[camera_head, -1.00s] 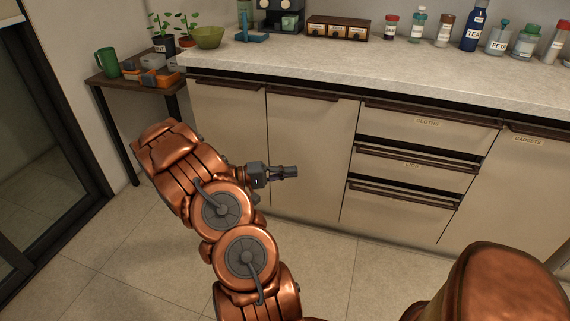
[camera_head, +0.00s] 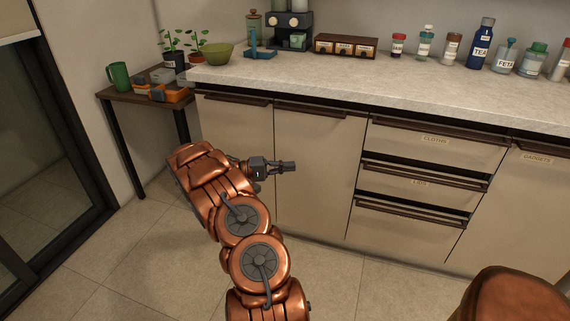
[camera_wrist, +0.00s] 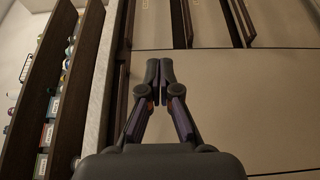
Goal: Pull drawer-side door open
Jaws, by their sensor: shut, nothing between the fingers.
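The door beside the drawers (camera_head: 317,178) is a beige panel with a dark brown handle bar (camera_head: 312,109) along its top edge. It looks shut, flush with the door to its left (camera_head: 236,130). The drawer stack (camera_head: 420,185) stands just to its right. My gripper (camera_head: 291,166) is in front of this door, below its handle and apart from it. In the wrist view my gripper (camera_wrist: 160,68) has its fingertips together with nothing between them. A dark handle bar (camera_wrist: 121,95) shows left of the fingers there.
The pale countertop (camera_head: 400,90) overhangs the cabinets and carries jars, a coffee machine (camera_head: 291,32) and a small drawer box (camera_head: 345,46). A side table (camera_head: 128,96) with plants and a mug stands at left. Tiled floor (camera_head: 130,250) is clear in front.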

